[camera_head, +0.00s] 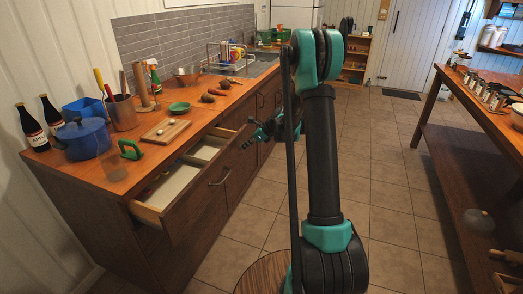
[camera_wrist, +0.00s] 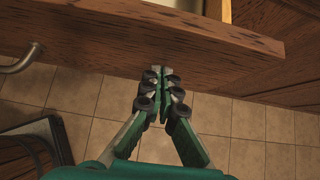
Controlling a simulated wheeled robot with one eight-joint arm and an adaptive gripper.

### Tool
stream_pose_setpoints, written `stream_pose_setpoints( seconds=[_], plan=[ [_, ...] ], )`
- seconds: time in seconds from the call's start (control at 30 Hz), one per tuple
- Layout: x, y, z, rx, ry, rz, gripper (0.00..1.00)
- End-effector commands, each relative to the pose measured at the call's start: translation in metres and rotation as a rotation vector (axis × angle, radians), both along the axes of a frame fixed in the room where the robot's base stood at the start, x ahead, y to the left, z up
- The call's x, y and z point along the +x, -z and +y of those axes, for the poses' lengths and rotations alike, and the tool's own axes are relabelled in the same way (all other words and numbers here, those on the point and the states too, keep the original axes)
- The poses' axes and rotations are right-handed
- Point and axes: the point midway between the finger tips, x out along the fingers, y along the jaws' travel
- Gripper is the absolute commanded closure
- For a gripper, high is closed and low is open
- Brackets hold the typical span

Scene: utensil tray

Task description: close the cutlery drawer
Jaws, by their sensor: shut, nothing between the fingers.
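The cutlery drawer (camera_head: 181,192) stands pulled out from the wooden counter. Its pale inside with dividers shows from above. Its dark wood front has a curved metal handle (camera_head: 220,177). In the wrist view the drawer front (camera_wrist: 130,35) crosses the top of the picture, with the handle (camera_wrist: 22,60) at the left and a pale strip of the inside behind it. My gripper (camera_wrist: 162,70) is shut and empty, its fingertips pointing at the drawer front, right of the handle. I cannot tell whether they touch it. In the head view my gripper (camera_head: 247,140) is near the drawer's far end.
The counter holds a blue pot (camera_head: 84,138), two dark bottles, a utensil holder (camera_head: 122,112), a cutting board (camera_head: 166,131) and a green bowl (camera_head: 179,107). A wooden workbench (camera_head: 480,130) stands at the right. A round wooden stool top (camera_head: 262,271) is at the bottom.

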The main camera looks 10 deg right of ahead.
Motion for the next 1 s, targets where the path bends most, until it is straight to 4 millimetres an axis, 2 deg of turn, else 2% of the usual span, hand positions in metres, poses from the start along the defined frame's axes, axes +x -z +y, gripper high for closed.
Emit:
stream_pose_setpoints(
  seconds=[0.03,0.2,0.5,0.7,1.0],
  plan=[
    [0.007,0.0,0.014,0.0,-0.005,-0.001,1.0],
    [0.031,0.0,0.055,0.0,-0.006,0.0,1.0],
    [0.065,0.0,0.115,0.0,-0.003,0.0,1.0],
    [0.08,0.0,0.139,0.0,-0.001,0.0,1.0],
    [0.088,0.0,0.152,0.0,0.0,0.0,1.0]
  ],
)
